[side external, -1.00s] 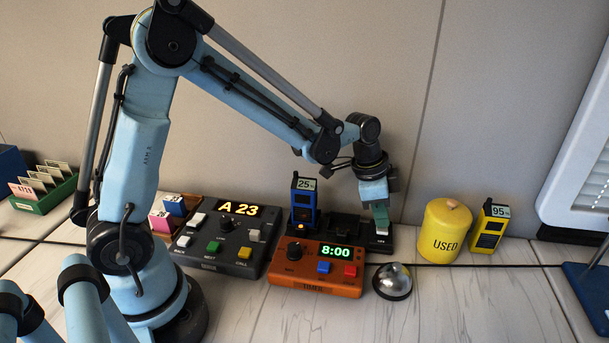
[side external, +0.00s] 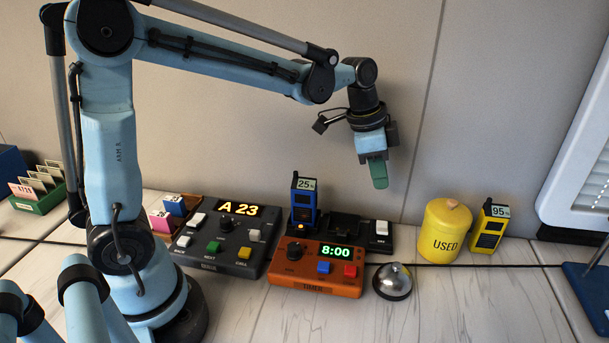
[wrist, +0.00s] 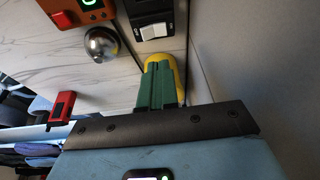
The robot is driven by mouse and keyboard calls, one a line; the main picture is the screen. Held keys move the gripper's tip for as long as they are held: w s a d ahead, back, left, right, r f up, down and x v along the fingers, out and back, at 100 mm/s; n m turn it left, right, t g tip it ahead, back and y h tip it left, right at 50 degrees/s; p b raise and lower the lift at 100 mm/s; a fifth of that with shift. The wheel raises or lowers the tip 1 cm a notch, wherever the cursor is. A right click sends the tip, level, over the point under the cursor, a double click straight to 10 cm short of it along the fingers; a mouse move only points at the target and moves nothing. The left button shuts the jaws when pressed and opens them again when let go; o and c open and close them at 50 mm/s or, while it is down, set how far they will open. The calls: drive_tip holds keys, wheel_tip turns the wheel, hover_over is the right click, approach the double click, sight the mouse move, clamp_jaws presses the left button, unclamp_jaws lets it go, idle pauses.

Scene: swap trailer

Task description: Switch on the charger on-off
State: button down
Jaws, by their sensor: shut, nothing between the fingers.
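The black charger (side external: 345,226) stands against the back wall, behind the orange timer. Its white on-off rocker switch (side external: 382,228) is at the charger's right end; the rocker also shows in the wrist view (wrist: 150,31). A blue handset (side external: 303,205) reading 25% stands in the charger's left slot, with an orange light below it. The slot beside it is empty. I cannot tell for sure which way the rocker is tipped. My gripper (side external: 379,185), with green fingers, is shut and empty, raised in the air above the switch and apart from it.
The orange timer (side external: 315,285) showing 8:00 sits in front of the charger. A silver bell (side external: 393,284), a yellow USED canister (side external: 446,232) and a yellow handset (side external: 489,228) are to the right. A dark A 23 console (side external: 215,250) is left. Air around my gripper is clear.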

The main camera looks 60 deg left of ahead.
drive_tip(key=shift+w+a+v, duration=0.15)
drive_tip(key=shift+v, duration=0.95)
drive_tip(key=shift+w+a+v, duration=0.15)
drive_tip(key=shift+w+v, duration=0.05)
drive_tip(key=shift+v, duration=0.9)
drive_tip(key=shift+s, duration=0.1)
drive_tip(key=s+a+f+n+t+y, duration=0.1)
drive_tip(key=s+f+n+t, duration=0.1)
drive_tip(key=s+n, duration=0.2)
drive_tip(key=s+a+f+n+t+y, duration=0.1)
drive_tip(key=s+n, duration=0.3)
drive_tip(key=s, duration=0.5)
drive_tip(key=shift+s+f+n+t, duration=0.3)
drive_tip(key=shift+f+t, duration=0.3)
drive_tip(key=shift+t, duration=0.1)
